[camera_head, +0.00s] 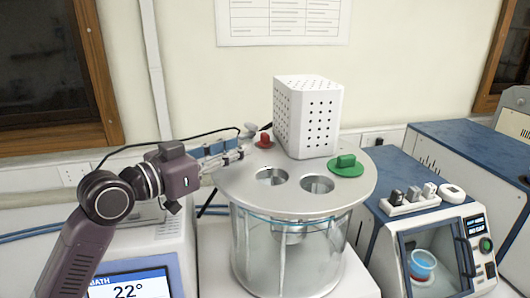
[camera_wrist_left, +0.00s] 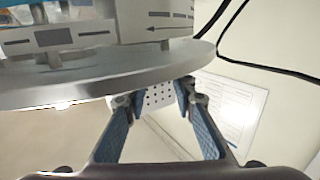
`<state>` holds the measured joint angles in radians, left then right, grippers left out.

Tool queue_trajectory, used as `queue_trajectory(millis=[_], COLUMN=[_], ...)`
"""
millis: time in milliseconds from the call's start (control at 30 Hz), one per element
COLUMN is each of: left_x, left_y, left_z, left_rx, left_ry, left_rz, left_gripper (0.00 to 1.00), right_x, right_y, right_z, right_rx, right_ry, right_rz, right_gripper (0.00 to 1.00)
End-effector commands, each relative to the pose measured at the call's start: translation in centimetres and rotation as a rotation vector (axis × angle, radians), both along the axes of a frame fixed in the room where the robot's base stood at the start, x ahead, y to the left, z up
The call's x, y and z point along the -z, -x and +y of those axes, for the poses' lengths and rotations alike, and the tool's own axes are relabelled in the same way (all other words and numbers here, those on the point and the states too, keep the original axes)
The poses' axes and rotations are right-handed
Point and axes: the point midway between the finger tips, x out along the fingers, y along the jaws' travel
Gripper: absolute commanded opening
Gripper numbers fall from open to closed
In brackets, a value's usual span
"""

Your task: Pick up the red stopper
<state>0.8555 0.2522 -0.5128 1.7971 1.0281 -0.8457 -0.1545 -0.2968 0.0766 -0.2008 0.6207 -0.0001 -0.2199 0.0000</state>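The red stopper (camera_head: 264,142) sits on the left back part of the round metal lid (camera_head: 281,208) in the head view. My left gripper (camera_head: 240,153) reaches in from the left at the lid's left edge, with its fingertips just left of and a little in front of the stopper. In the left wrist view my left gripper (camera_wrist_left: 158,93) has its blue fingers spread apart with nothing held between them. I cannot make out the red stopper in that view. My right gripper is not in view.
A white perforated box (camera_head: 309,117) stands on the lid right of the red stopper. A green stopper (camera_head: 346,167) lies at the lid's right, with two open holes in the lid's middle. A blue-grey instrument (camera_head: 438,252) stands at right. A black cable loops near my gripper.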

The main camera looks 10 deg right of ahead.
Motion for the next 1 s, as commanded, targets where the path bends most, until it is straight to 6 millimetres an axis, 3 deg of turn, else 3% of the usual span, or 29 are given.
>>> queue_trajectory(millis=[600, 933, 1000], left_x=[-0.4, 0.0, 0.0], left_y=[-3.9, -4.3, -4.3], left_z=[-5.7, -6.3, -6.3], left_rx=[0.001, 0.000, 0.000], left_ry=[0.001, -0.001, -0.001], left_rz=[0.002, -0.001, -0.001], left_gripper=[0.25, 0.25, 0.19], right_x=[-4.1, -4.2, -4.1], right_y=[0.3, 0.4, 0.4], right_z=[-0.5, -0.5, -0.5], right_rx=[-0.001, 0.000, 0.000], right_ry=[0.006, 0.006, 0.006], right_rz=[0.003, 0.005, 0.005], right_gripper=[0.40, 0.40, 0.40])
